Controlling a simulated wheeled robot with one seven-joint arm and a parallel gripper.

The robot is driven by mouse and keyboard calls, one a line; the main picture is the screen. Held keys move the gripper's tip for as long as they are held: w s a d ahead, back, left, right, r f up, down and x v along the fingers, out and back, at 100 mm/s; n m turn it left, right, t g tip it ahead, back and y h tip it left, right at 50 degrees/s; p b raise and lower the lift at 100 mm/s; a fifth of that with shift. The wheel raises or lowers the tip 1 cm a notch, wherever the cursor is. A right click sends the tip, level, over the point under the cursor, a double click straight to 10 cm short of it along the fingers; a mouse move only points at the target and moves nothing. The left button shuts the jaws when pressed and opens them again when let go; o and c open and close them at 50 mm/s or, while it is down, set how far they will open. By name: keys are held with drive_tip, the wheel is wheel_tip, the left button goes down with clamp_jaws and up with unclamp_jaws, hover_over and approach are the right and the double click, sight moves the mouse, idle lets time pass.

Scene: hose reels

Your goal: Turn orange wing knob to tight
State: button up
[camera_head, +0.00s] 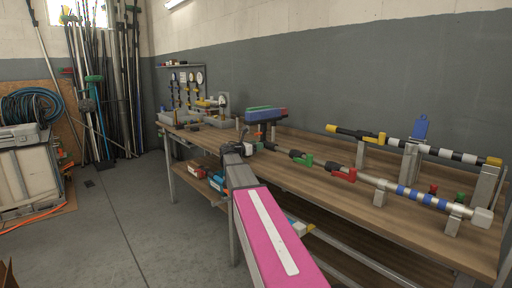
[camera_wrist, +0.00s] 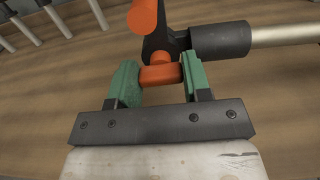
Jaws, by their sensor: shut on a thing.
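The orange wing knob (camera_wrist: 160,75) shows in the wrist view, with one wing between my green fingertips and another part reaching up to the top edge. It sits on a black clamp (camera_wrist: 165,42) beside a black sleeve (camera_wrist: 221,40) on a pale metal tube (camera_wrist: 285,32). My gripper (camera_wrist: 157,80) is shut on the near wing, one finger on each side. In the head view my gripper (camera_head: 240,150) is at the left end of the front pole; I cannot make out the knob there. No tight mark is readable.
The front pole (camera_head: 408,192) has green and red levers and blue bands, and rests on grey supports along the wooden bench (camera_head: 330,185). A striped pole (camera_head: 433,150) lies behind it.

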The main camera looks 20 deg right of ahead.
drive_tip(key=m, duration=0.4)
drive_tip(key=shift+s+m, duration=0.1)
drive_tip(key=shift+m, duration=0.3)
drive_tip(key=m, duration=0.9)
drive_tip(key=shift+s+f, duration=0.1)
drive_tip(key=m, duration=0.4)
drive_tip(key=shift+f, duration=0.1)
drive_tip(key=shift+m, duration=0.3)
drive_tip(key=o, duration=0.9)
